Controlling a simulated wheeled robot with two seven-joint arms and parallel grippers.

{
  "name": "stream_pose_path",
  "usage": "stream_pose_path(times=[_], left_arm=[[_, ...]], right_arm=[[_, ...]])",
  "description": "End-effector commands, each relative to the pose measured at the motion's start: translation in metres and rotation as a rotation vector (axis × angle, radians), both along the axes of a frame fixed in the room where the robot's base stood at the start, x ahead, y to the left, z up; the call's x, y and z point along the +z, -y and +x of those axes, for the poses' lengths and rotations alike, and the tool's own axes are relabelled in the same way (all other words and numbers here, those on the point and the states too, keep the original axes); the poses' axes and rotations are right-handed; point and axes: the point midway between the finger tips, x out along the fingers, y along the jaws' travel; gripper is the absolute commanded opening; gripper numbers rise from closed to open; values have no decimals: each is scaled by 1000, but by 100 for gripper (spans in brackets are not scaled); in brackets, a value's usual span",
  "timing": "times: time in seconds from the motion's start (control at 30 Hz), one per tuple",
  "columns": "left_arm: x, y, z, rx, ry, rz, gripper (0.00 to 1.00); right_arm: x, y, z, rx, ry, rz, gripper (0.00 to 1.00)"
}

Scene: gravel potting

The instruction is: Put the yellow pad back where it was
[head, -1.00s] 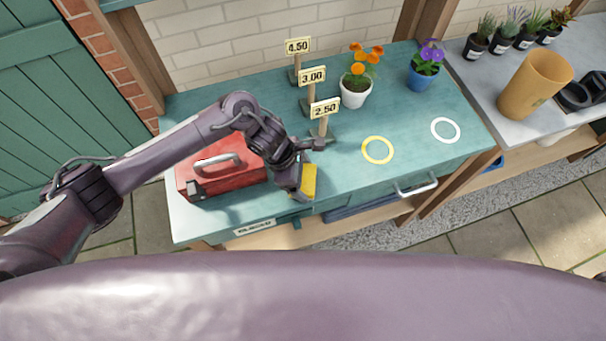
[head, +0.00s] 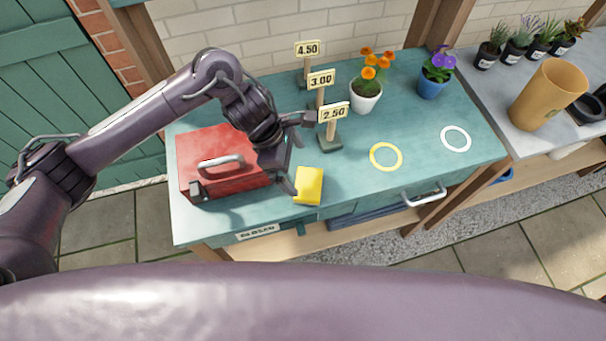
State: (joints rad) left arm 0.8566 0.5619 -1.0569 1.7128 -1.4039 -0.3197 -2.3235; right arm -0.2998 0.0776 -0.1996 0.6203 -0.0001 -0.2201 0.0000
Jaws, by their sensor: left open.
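The yellow pad (head: 309,186) lies on the teal table (head: 372,196) near its front edge, just right of the red toolbox (head: 222,160). My left gripper (head: 292,155) is open and empty, just up and left of the pad, beside the toolbox's right end. One finger's tip is close to the pad's left edge; I cannot tell whether it touches. My right gripper is not in view.
Price signs (head: 333,113) stand behind the pad. A yellow ring (head: 386,157) and a white ring (head: 455,139) are marked on the table to the right. An orange-flowered pot (head: 365,98) and a blue pot (head: 431,86) stand at the back.

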Motion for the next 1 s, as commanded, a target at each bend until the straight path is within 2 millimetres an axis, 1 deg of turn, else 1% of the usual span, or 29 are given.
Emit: stream_pose_path(times=[0.1,0.3,0.87,1.0], left_arm=[[15,-7,2,-1,4,0,100],[27,-11,1,1,0,0,100],[27,-11,1,1,-1,0,100],[27,-11,0,0,-2,0,100]], right_arm=[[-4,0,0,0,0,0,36],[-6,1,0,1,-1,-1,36],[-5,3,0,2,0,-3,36],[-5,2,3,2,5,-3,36]])
